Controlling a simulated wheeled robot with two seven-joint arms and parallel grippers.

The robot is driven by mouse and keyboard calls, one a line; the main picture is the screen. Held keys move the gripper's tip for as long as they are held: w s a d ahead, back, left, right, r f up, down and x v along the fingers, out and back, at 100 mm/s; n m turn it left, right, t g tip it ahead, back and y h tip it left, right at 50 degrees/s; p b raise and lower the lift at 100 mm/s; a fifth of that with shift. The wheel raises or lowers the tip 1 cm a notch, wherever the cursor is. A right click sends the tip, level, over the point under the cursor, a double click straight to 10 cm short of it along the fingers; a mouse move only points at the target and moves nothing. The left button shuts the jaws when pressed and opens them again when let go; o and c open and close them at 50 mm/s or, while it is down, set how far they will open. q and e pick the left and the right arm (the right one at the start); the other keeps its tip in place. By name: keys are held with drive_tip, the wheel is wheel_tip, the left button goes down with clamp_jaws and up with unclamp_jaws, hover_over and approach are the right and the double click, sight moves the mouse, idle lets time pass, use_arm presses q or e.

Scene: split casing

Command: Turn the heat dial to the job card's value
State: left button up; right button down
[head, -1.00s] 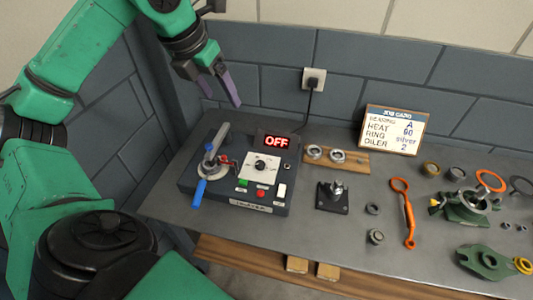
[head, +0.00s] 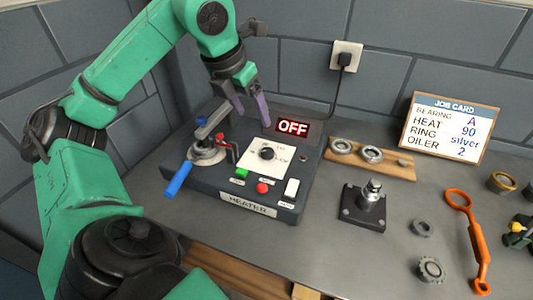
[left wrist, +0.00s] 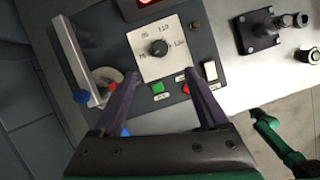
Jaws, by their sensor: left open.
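The heater (head: 246,200) is a dark box on the grey bench, with a red display (head: 292,127) reading OFF. Its black heat dial (head: 267,153) sits on a white plate and also shows in the left wrist view (left wrist: 159,48), with number marks around it. The job card (head: 450,131) reads bearing A, heat 90, ring silver, oiler 2. My left gripper (head: 252,118) is above the back of the heater, near the dial and apart from it. In the left wrist view its two purple fingers (left wrist: 157,100) are spread with nothing between them.
A blue-handled lever (head: 178,179) stands at the heater's left. Green (head: 241,173) and red (head: 262,188) buttons and a white switch (head: 291,189) are in front of the dial. A black post block (head: 364,208), bearings on a wooden board (head: 385,166) and an orange wrench (head: 468,235) lie to the right.

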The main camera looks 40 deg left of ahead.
use_arm(q)
drive_tip(key=f, duration=0.2)
drive_tip(key=b, duration=0.2)
approach(266, 151)
drive_tip(key=x, duration=0.8)
drive_tip(key=shift+w+f, duration=0.2)
drive_tip(key=shift+f, duration=0.15)
use_arm(e)
drive_tip(key=f, duration=0.3)
drive_tip(key=shift+s+f, duration=0.2)
drive_tip(key=shift+s, duration=0.1)
use_arm(q)
clamp_jaws()
use_arm(e)
drive_tip(key=shift+f, duration=0.2)
